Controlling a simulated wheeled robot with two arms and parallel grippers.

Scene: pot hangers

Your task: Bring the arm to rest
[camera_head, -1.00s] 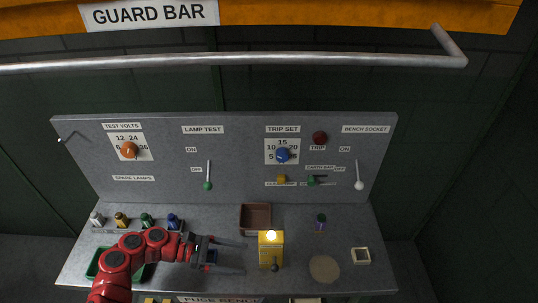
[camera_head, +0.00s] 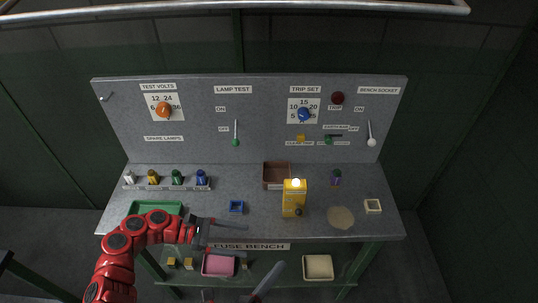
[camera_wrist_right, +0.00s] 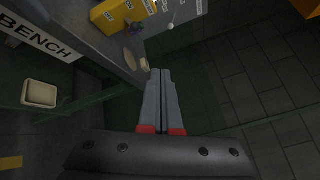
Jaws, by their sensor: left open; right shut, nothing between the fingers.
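My left gripper (camera_head: 243,237) is open and empty at the front edge of the bench (camera_head: 120,218), its two grey fingers pointing right. Its red arm comes in from the lower left. My right gripper shows in part at the bottom of the head view (camera_head: 270,280), in front of the lower shelf. In the right wrist view its fingers (camera_wrist_right: 160,72) are shut together with nothing between them, pointing past the bench's corner over the dark floor. Neither gripper visibly holds anything.
On the bench stand a yellow box with a lit lamp (camera_head: 294,200), a brown tray (camera_head: 277,174), a blue square holder (camera_head: 236,207) and a green tray (camera_head: 157,207). Pink (camera_head: 218,265) and cream (camera_head: 318,267) bins sit below. A guard bar (camera_head: 230,8) crosses the top.

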